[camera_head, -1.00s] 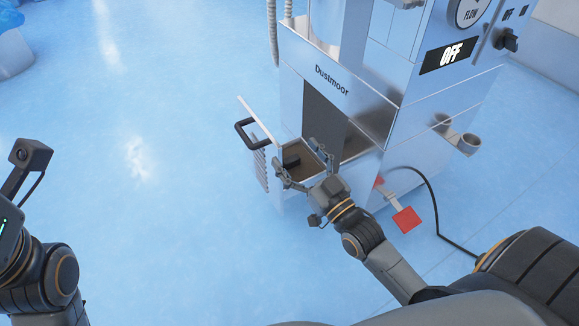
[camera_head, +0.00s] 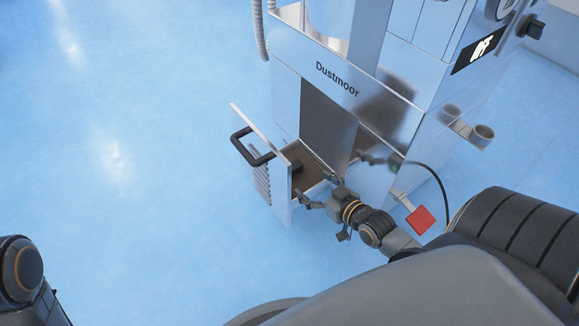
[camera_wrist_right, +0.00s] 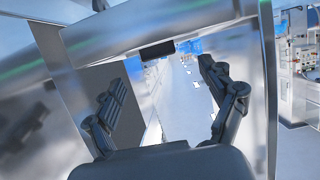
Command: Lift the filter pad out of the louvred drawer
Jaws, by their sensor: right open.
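In the head view the louvred drawer (camera_head: 262,184) stands pulled out of the machine's lower left side, with a black handle (camera_head: 252,148) on its front. A flat brownish surface, apparently the filter pad (camera_head: 312,177), lies inside, with a small dark block (camera_head: 296,166) at its front end. My right gripper (camera_head: 316,189) is open at the drawer's near side, its fingers spread at the rim. I cannot tell whether they touch it. In the right wrist view the open fingers (camera_wrist_right: 168,100) have nothing between them. My left gripper is out of view.
The blue floor to the left is clear.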

